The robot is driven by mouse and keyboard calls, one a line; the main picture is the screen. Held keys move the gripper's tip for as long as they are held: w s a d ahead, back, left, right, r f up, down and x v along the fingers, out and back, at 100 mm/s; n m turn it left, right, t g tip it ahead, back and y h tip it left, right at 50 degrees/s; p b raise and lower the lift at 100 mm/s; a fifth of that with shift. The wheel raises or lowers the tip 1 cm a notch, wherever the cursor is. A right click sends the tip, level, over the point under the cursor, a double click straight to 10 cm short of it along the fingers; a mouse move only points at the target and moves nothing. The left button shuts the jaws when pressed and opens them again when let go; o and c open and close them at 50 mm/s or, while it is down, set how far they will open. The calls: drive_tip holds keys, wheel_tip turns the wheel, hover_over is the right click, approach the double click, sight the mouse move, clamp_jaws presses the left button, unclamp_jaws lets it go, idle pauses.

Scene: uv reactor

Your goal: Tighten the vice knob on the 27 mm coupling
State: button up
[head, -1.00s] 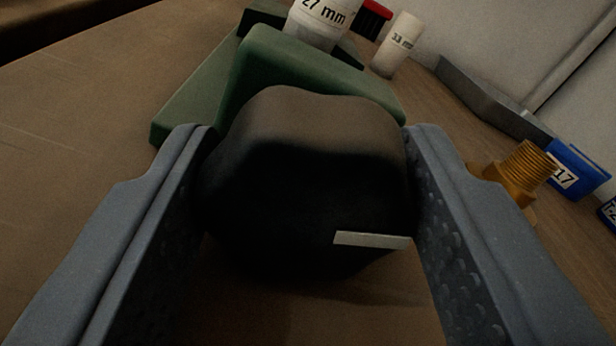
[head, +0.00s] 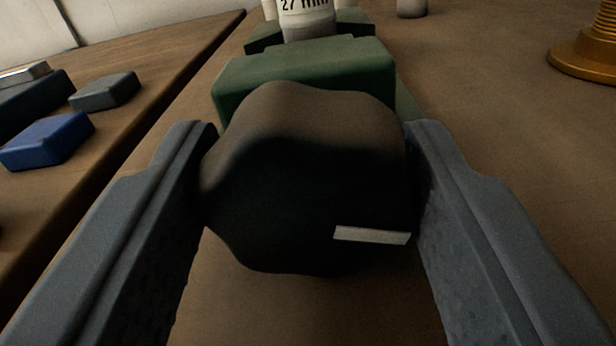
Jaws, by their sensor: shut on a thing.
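The black vice knob (head: 305,180) fills the middle of the head view, with a short white mark low on its right side. My gripper (head: 308,190) is shut on the knob, one finger on each side. The green vice (head: 305,70) stands just beyond the knob. The white coupling (head: 306,18) labelled 27 mm stands upright at the vice's far end, between its jaws as far as I see. Its top is cut off by the frame edge. Whether the jaws touch it I cannot tell.
A brass threaded fitting (head: 590,45) stands at the right. A white piece (head: 411,8) stands at the back. At the left, past a dark gap, lie a blue block (head: 47,141) and a grey block (head: 105,91).

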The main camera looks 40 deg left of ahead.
drive_tip(key=shift+d+m+p, duration=0.1)
drive_tip(key=shift+m+p, duration=0.55)
drive_tip(key=shift+m, duration=0.45)
drive_tip(key=shift+f, duration=0.1)
drive_tip(key=o, duration=0.7)
drive_tip(key=v, duration=1.3)
drive_tip(key=shift+s+d, duration=0.3)
